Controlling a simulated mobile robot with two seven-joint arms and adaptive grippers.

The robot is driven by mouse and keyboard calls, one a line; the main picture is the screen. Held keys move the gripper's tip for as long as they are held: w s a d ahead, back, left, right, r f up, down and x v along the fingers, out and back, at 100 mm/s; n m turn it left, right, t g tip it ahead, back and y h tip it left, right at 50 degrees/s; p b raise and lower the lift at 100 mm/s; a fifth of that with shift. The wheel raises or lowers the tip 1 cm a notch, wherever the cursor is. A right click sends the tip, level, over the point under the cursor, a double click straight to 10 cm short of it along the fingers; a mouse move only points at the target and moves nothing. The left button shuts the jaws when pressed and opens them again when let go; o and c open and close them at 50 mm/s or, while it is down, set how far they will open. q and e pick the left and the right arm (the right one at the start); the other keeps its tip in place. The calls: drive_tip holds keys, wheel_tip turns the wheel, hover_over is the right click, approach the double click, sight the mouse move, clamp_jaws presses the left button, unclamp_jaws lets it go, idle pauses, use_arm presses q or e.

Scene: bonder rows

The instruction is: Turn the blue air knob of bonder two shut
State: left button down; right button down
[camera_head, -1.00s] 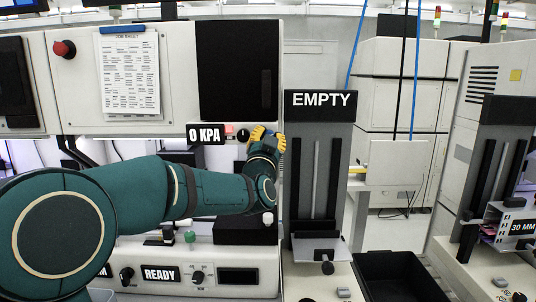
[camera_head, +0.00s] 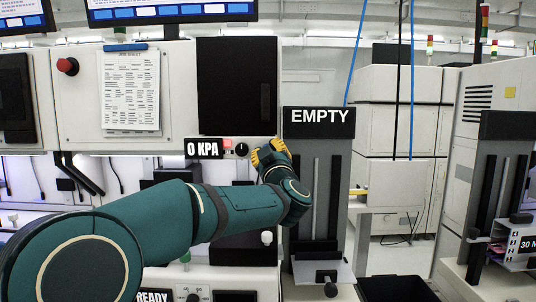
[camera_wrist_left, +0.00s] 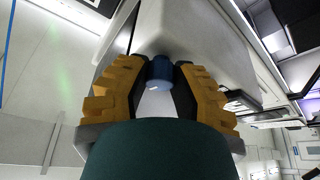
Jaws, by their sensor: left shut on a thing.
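The blue air knob (camera_wrist_left: 160,70) shows in the left wrist view, sticking out from the pale machine body. My left gripper (camera_wrist_left: 160,88) has its two yellow fingers with dark pads on either side of the knob, shut on it. In the head view the left gripper (camera_head: 270,152) is at the machine's right edge, just right of a black dial (camera_head: 241,149), and hides the knob there. A sign beside the dial reads 0 KPA (camera_head: 203,149). My right gripper is in neither view.
A dark upright column with an EMPTY sign (camera_head: 319,116) stands close to the right of the left gripper. A clipboard sheet (camera_head: 130,90) and a red button (camera_head: 67,66) are on the machine front. A black bin (camera_head: 395,288) is low at the right.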

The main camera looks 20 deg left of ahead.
use_arm(q)
drive_tip(key=shift+a+r+n+g+y, duration=0.15)
drive_tip(key=shift+n+y, duration=0.1)
drive_tip(key=shift+n, duration=0.3)
drive_tip(key=shift+d+r+n+g+y, duration=0.15)
drive_tip(key=shift+n+y, duration=0.1)
drive_tip(key=shift+n, duration=0.3)
drive_tip(key=shift+a, duration=0.1)
drive_tip(key=c, duration=0.7)
unclamp_jaws()
drive_tip(key=shift+f, duration=0.1)
drive_tip(key=shift+f, duration=0.1)
